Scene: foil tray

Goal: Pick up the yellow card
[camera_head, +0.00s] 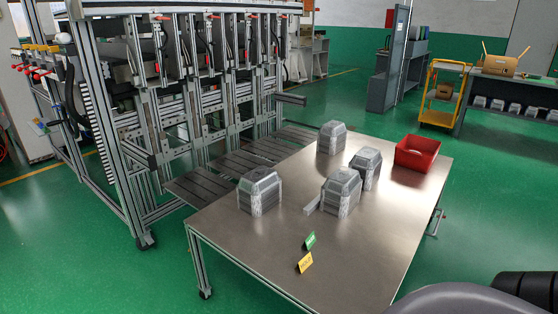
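The yellow card (305,262) is a small card with dark lettering near the front edge of the metal table (262,242). It appears tilted up rather than flat. A green card (310,240) is just behind it and slightly to the right, close to it. The lettering on both is too small to read surely. Neither gripper shows in the head view. A dark rounded part of my own body is at the bottom right corner, to the right of the cards.
A red bin (417,152) is at the table's back right. A metal-framed machine (180,100) stands to the left. The table's front right is clear.

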